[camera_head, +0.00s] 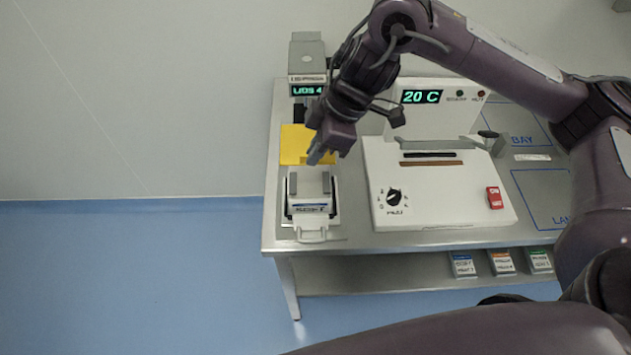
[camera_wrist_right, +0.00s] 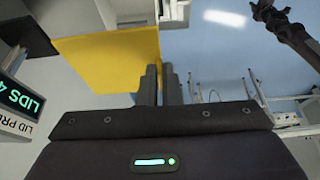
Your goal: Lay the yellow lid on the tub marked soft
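My right gripper (camera_head: 316,157) is over the lid's right front part, fingers pointing down. My left gripper is not in view.
The lid machine (camera_head: 307,60) reads "LIDS 4". A white machine (camera_head: 440,195) with a knob, a red switch and a "20 C" display stands to the right. Blue outlined bays (camera_head: 545,195) lie beyond it. Small tubs with blue (camera_head: 463,265), orange (camera_head: 501,262) and green (camera_head: 540,261) labels sit on the lower shelf.

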